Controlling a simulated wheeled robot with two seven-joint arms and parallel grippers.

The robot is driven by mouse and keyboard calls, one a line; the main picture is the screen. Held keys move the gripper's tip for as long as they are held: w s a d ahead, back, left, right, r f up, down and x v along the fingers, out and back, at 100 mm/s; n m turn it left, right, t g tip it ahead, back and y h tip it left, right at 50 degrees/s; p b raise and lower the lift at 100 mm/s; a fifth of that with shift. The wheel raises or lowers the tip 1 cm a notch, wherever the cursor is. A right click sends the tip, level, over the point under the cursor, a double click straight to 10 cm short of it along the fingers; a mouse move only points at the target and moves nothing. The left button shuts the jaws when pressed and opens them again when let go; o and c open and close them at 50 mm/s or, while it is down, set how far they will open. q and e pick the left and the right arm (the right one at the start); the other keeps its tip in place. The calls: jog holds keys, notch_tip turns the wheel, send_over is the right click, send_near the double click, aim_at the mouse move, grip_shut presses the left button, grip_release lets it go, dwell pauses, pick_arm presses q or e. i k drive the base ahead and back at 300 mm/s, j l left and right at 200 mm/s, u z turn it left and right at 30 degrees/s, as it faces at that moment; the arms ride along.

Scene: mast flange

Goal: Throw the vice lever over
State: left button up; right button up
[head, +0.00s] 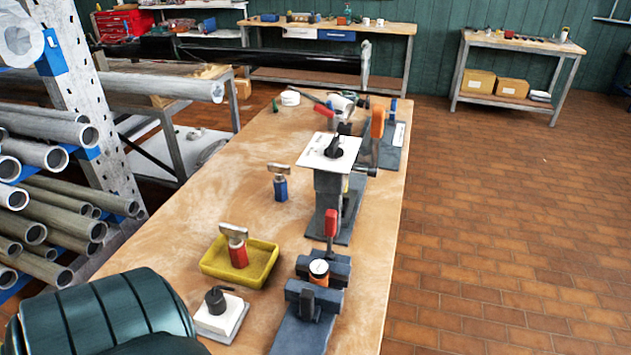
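The vice (323,264) is a dark blue-grey block with two jaws near the front right of the wooden bench. An orange part with a round pale face (319,270) sits between its jaws; I cannot tell how tightly it is held. The vice lever (331,224) has a red grip and stands roughly upright at the far side of the vice. Neither of my grippers shows in the head view.
The wooden bench (228,189) holds a yellow tray (258,270) with a red-handled tool, a blue-handled tool (281,185), a white block with a black knob (219,313), and a post with a white plate (318,158) behind the vice. Pipe racks stand left; the right floor is clear.

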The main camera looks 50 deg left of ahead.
aim_at(330, 216)
jog(key=k+j, duration=0.35)
jog(key=j, duration=0.25)
jog(key=k+j+z, duration=0.1)
jog(key=k+j, duration=0.25)
jog(key=j, duration=0.2)
jog(key=k+j, duration=0.35)
jog(key=j, duration=0.2)
jog(key=k+j+z, duration=0.1)
jog(key=k+j, duration=0.25)
jog(key=j, duration=0.2)
